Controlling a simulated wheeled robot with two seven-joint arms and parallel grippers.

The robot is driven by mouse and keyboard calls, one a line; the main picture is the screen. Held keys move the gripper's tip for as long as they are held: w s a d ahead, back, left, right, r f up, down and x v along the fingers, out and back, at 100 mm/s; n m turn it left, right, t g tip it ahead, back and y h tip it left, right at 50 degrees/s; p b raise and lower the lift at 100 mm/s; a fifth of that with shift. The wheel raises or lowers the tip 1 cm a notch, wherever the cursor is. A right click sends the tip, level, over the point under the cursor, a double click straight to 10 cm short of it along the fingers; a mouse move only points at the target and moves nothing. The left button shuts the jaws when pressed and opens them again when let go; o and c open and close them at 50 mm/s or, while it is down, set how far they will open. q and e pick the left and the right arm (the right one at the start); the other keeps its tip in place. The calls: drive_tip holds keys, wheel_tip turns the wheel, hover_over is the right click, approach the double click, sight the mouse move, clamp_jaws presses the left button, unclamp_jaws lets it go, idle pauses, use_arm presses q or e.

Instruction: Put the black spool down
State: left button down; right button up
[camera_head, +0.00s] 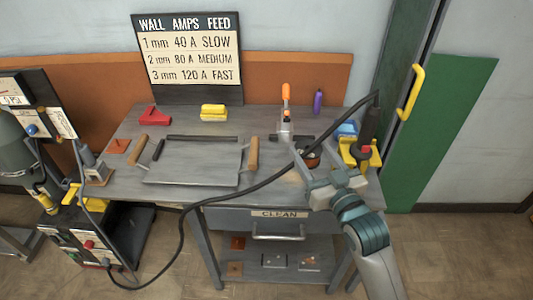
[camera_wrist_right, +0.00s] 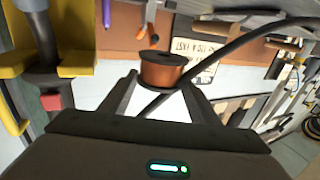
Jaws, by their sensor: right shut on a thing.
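The spool (camera_head: 313,158) shows in the head view as a small dark and copper-orange shape at the right part of the workbench. In the right wrist view the spool (camera_wrist_right: 163,70) has a black top rim and copper-coloured windings. My right gripper (camera_head: 316,173) reaches in from the lower right and is shut on the spool, which sits between its fingertips. I cannot tell whether the spool touches the bench top. My left gripper is not in view.
A black cable (camera_head: 240,188) crosses the bench front and passes close to my right gripper. A yellow torch holder (camera_head: 352,154) stands just right, and an orange-handled clamp (camera_head: 285,118) behind. A grey metal plate (camera_head: 193,165) lies left. Bare bench (camera_head: 265,187) shows in front.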

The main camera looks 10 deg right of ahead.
drive_tip(key=w+a+f, duration=0.1)
drive_tip(key=w+f, duration=0.1)
drive_tip(key=w, duration=0.1)
drive_tip(key=w+a+f, duration=0.1)
drive_tip(key=w+a, duration=0.1)
drive_tip(key=w, duration=0.1)
drive_tip(key=w+a+f, duration=0.1)
drive_tip(key=w+f, duration=0.1)
drive_tip(key=w, duration=0.1)
drive_tip(key=shift+a+f, duration=0.2)
drive_tip(key=shift+f, duration=0.15)
drive_tip(key=shift+w+a+f, duration=0.15)
drive_tip(key=shift+w+f, duration=0.05)
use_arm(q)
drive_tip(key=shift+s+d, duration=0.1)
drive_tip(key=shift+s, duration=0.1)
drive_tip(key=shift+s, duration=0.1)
use_arm(e)
drive_tip(key=shift+f, duration=1.9)
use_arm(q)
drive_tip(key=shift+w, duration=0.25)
use_arm(e)
drive_tip(key=shift+f, duration=0.1)
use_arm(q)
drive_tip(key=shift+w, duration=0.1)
use_arm(e)
drive_tip(key=shift+f, duration=0.1)
